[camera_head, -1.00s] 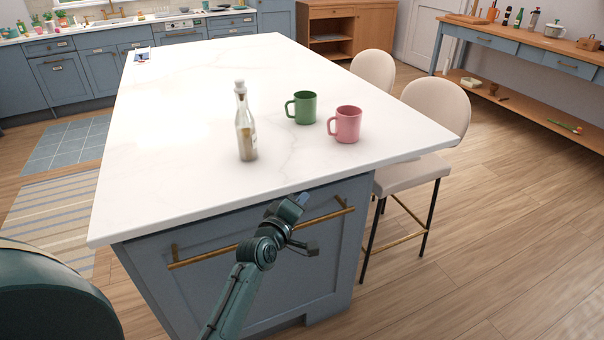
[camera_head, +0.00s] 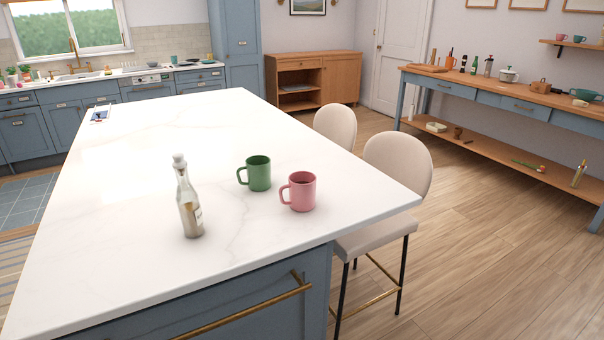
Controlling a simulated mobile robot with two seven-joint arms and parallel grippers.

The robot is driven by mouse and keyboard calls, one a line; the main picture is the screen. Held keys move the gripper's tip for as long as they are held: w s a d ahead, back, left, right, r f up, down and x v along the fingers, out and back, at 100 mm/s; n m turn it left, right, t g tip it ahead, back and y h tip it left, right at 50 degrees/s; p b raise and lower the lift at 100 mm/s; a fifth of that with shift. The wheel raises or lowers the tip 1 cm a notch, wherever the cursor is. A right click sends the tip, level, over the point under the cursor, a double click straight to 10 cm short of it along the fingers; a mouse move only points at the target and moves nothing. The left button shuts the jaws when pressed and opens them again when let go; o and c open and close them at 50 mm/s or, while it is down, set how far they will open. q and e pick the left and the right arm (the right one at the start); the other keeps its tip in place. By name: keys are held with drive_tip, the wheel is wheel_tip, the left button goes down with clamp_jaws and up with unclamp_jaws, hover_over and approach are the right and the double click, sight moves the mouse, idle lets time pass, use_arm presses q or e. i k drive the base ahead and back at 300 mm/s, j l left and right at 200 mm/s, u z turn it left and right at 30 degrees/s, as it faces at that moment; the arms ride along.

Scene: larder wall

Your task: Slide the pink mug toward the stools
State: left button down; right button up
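The pink mug (camera_head: 302,192) stands upright on the white marble island top (camera_head: 130,215), near its right edge, with its handle pointing left. Two cream stools (camera_head: 396,165) (camera_head: 336,124) stand along the island's right side, close to the mug. A green mug (camera_head: 259,174) stands just behind and left of the pink mug, a small gap apart. Neither of my grippers shows in the head view now.
A glass bottle (camera_head: 189,205) with a pale stopper stands left of the pink mug. The island top between the pink mug and its right edge is clear. A wooden side table (camera_head: 500,95) with kitchenware stands at the right wall.

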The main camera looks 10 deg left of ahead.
sight(302, 186)
drive_tip(key=i+l+u, duration=0.5)
drive_tip(key=i+l, duration=0.35)
drive_tip(key=l, duration=0.1)
